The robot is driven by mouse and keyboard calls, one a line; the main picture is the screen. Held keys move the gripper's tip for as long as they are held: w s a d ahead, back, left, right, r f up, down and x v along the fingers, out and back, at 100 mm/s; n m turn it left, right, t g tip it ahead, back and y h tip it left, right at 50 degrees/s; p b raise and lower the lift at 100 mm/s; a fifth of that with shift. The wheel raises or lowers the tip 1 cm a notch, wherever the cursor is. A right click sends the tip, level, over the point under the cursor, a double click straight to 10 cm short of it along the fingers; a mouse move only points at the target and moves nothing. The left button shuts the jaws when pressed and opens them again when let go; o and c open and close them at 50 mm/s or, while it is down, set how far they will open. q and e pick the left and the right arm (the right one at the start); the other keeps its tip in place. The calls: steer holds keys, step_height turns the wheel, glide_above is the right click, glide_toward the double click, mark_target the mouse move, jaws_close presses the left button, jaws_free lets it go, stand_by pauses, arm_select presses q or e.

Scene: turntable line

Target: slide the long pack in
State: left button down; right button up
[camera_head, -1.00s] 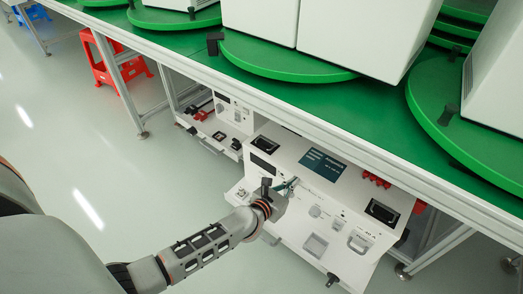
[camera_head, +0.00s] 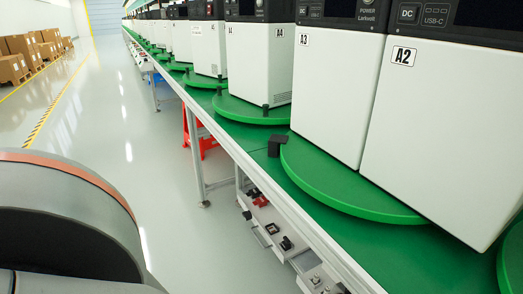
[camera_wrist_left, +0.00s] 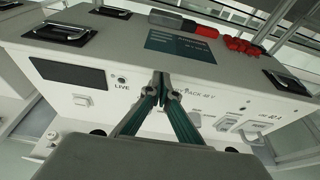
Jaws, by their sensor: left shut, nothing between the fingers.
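The long pack looks to be the white case (camera_wrist_left: 120,50) marked PACK 48 V in the left wrist view. The head view shows neither gripper. At its bottom edge, part of a white unit (camera_head: 316,277) shows under the bench; most of it is cut off.
White cabinets (camera_head: 325,90) stand on green turntables (camera_head: 340,185) along the bench. Another low unit (camera_head: 266,218) with black and red parts is under it. A red stool (camera_head: 205,140) stands beyond. The grey aisle floor (camera_head: 120,130) is clear; cartons (camera_head: 30,55) stand far left.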

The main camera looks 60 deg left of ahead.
arm_select(q)
steer(key=shift+w+r, duration=0.25)
steer(key=shift+r, duration=0.1)
stand_by(0.3)
